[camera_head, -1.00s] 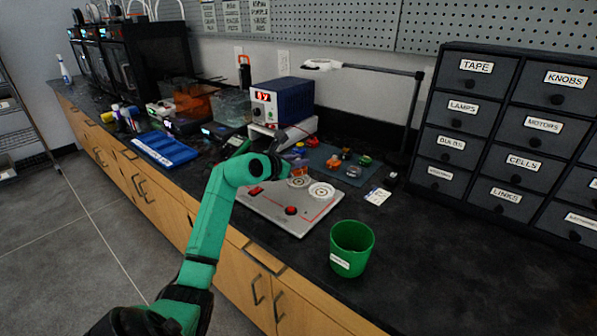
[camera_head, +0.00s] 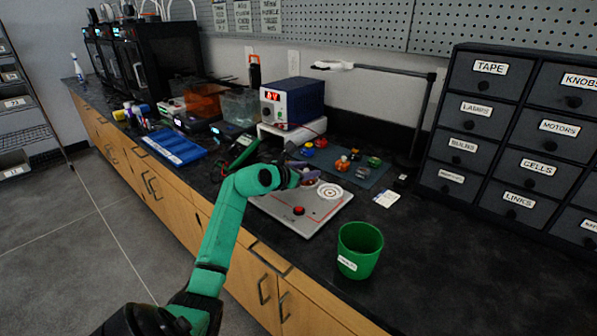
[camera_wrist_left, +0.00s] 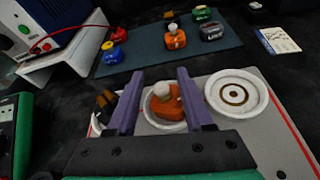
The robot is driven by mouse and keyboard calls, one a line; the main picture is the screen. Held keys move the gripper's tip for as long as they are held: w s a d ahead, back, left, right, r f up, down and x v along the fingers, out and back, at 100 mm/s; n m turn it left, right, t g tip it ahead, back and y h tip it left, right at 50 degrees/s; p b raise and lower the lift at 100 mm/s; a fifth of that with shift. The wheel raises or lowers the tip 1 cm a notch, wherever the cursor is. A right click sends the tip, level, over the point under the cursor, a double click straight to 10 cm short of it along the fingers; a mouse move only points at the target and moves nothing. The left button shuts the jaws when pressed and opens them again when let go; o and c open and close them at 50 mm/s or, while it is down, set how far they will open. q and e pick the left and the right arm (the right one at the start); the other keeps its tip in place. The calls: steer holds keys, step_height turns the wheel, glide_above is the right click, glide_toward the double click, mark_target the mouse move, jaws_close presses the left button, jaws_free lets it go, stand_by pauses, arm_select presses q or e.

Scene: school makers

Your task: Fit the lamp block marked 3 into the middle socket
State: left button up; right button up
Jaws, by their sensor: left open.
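My left gripper (camera_wrist_left: 154,100) is open, its two purple fingers on either side of an orange block with a pale bulb (camera_wrist_left: 168,108). The block sits at a round white socket (camera_wrist_left: 152,121) on the grey board (camera_wrist_left: 201,141); whether it is fully seated I cannot tell, and no number is readable on it. To its right is an empty white socket with dark rings (camera_wrist_left: 236,93), also in the head view (camera_head: 330,191). Left of the fingers, a partly hidden brown and black thing (camera_wrist_left: 107,103) stands at the board's left. In the head view the gripper (camera_head: 306,178) hides the block.
A dark mat (camera_wrist_left: 150,53) behind the board holds several coloured blocks, including another orange one with a bulb (camera_wrist_left: 175,38). A blue power supply (camera_head: 292,102) stands behind. A green cup (camera_head: 360,250) is in front right of the board, with clear bench to its right.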

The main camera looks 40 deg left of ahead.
arm_select(q)
steer(key=v, duration=1.1)
steer(key=shift+s+r+b, duration=0.15)
steer(key=shift+s+b, duration=0.15)
steer(key=shift+s, duration=0.1)
